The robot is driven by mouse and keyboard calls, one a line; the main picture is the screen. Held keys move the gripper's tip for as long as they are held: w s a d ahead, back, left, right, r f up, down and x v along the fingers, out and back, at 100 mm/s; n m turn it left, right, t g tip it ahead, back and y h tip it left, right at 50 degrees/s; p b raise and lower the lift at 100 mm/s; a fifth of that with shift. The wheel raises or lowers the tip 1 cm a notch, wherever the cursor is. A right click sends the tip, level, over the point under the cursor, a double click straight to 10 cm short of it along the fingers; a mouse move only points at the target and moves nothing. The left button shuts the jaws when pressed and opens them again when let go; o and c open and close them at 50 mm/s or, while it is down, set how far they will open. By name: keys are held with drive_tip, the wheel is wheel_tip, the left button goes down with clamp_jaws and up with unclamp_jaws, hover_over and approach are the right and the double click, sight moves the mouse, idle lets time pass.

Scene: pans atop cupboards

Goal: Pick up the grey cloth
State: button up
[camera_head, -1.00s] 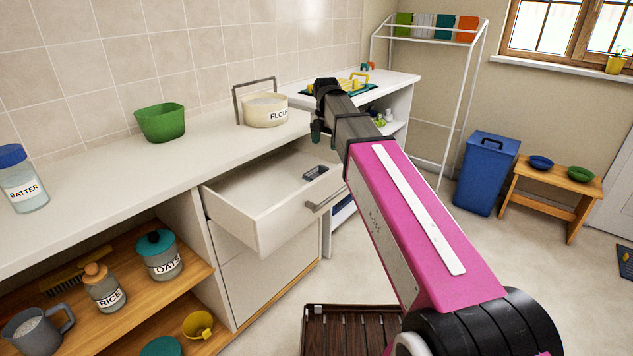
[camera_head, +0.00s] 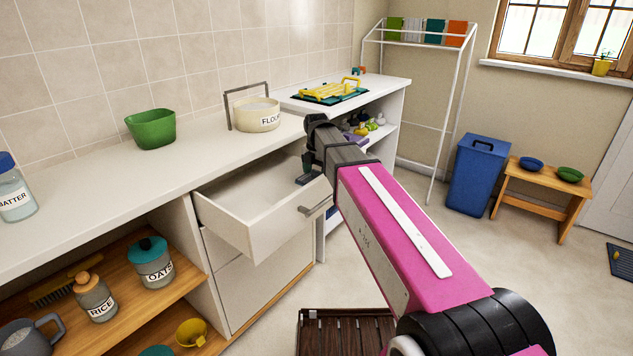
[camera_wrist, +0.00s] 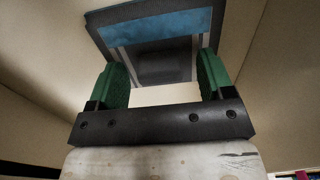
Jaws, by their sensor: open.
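A pale grey cloth (camera_head: 412,30) hangs on the white drying rack at the back, between a green and a teal cloth. My gripper (camera_head: 307,172) points down at the right end of the open drawer (camera_head: 240,232). In the wrist view its two green fingers (camera_wrist: 160,76) are apart with nothing between them. Just beyond them lies a dark grey, rectangular item with a blue part (camera_wrist: 155,28); I cannot tell whether it is cloth. In the head view my gripper mostly hides that item.
The counter (camera_head: 200,150) holds a green bowl (camera_head: 152,129) and a flour container (camera_head: 256,116). Drawer walls stand close around my gripper. A slatted dark wooden item (camera_head: 345,330) is on the floor; open floor lies to the right.

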sight(316, 171)
drive_tip(key=shift+f, duration=0.35)
drive_tip(key=c, duration=1)
wheel_tip(316, 171, up, 10)
drive_tip(key=shift+r, duration=0.1)
drive_tip(key=shift+o, duration=0.4)
